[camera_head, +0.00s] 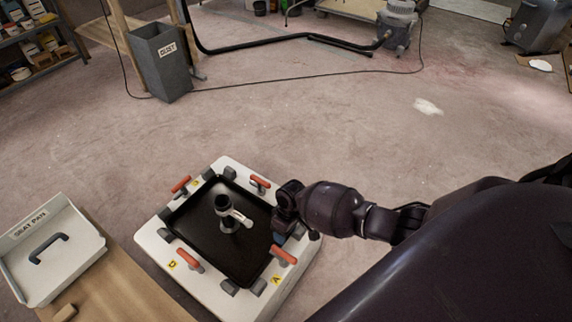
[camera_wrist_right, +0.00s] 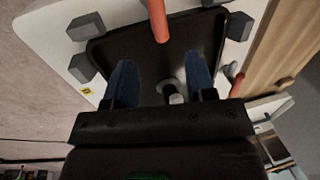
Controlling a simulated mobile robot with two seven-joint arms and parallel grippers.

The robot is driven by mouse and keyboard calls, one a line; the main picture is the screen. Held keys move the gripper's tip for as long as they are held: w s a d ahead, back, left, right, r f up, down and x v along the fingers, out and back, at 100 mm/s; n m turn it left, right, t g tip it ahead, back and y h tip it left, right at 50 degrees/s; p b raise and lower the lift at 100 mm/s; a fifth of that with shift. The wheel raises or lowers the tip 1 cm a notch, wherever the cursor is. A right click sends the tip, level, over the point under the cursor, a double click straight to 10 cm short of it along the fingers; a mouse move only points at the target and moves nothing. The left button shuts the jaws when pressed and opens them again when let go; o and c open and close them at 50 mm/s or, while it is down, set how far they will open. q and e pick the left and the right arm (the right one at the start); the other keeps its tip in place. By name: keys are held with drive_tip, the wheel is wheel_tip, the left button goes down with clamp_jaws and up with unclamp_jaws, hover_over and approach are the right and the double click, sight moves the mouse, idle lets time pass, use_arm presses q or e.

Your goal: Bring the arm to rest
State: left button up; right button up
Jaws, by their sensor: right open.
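My right arm reaches in from the right in the head view. Its gripper (camera_head: 281,238) hangs over the right edge of a black tray-like panel (camera_head: 198,236) set in a white frame (camera_head: 150,237). In the right wrist view the two blue fingers of the gripper (camera_wrist_right: 160,85) stand apart with nothing gripped. A dark post with a pale lever (camera_head: 236,217) rises from the panel's middle; part of it shows beyond the fingers in the wrist view (camera_wrist_right: 170,90). My left gripper is out of view.
Red-handled clamps (camera_head: 190,261) and grey blocks (camera_head: 230,287) line the frame; one red handle (camera_wrist_right: 158,20) is close ahead in the wrist view. A "SEAT PAN" tray (camera_head: 85,262) sits at lower left. A grey dust bin (camera_head: 165,75) stands behind. The floor beyond is mostly clear.

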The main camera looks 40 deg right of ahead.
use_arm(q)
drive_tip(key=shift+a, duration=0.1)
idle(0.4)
use_arm(e)
drive_tip(key=w+a+r+t, duration=0.4)
drive_tip(key=w+r+t, duration=0.2)
drive_tip(key=w+r, duration=0.2)
drive_tip(key=s+a+r+t+y+p, duration=0.1)
drive_tip(key=s+a+r+t+p, duration=0.15)
drive_tip(key=r+t, duration=0.45)
drive_tip(key=s+d+r+m+t+h+p, duration=0.1)
drive_tip(key=s+d+r+p, duration=0.1)
drive_tip(key=s+r, duration=0.45)
drive_tip(key=s+d+r+p, duration=0.1)
drive_tip(key=s+r, duration=0.3)
drive_tip(key=s, duration=0.5)
use_arm(q)
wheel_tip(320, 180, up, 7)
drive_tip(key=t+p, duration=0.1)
drive_tip(key=p, duration=0.1)
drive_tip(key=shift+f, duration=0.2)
use_arm(e)
drive_tip(key=s+d+f+m+g+h, duration=0.1)
drive_tip(key=s, duration=0.5)
drive_tip(key=s+d+f+g+h, duration=0.1)
drive_tip(key=s+d, duration=0.1)
drive_tip(key=s, duration=0.4)
drive_tip(key=shift+s+d+f+m, duration=0.2)
drive_tip(key=shift+s+d+m, duration=0.05)
drive_tip(key=shift+s+m, duration=0.15)
